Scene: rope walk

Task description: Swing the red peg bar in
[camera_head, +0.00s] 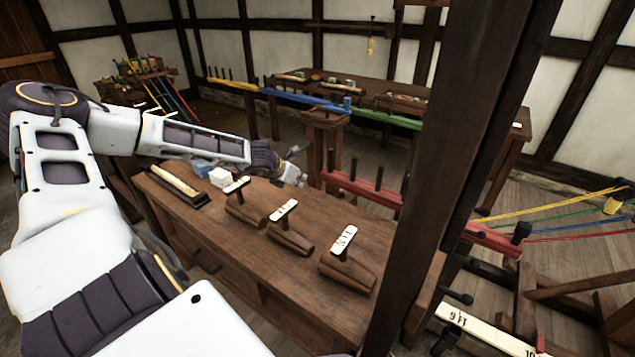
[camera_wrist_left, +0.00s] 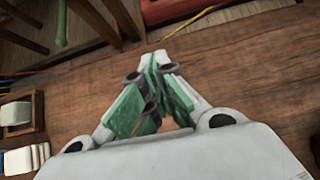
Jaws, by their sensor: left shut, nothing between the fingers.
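The red peg bar (camera_head: 360,190) carries dark upright pegs. It runs from just beyond the bench's far edge, behind the dark post, and shows again to the right of it. A red piece, likely its near end, shows at the top of the left wrist view (camera_wrist_left: 172,12). My left gripper (camera_head: 297,173) is over the bench's far edge, a little left of the bar's left end and seemingly apart from it. In the left wrist view its green-padded fingers (camera_wrist_left: 158,62) are shut and empty. My right gripper is not in view.
A wooden bench (camera_head: 215,250) holds several labelled wooden tools (camera_head: 345,265), a tray (camera_head: 180,187) and small blocks (camera_head: 222,177). A thick dark post (camera_head: 455,150) hides part of the red bar. Yellow, blue (camera_head: 305,98) and green bars (camera_head: 385,117) lie beyond. Coloured strands stretch right.

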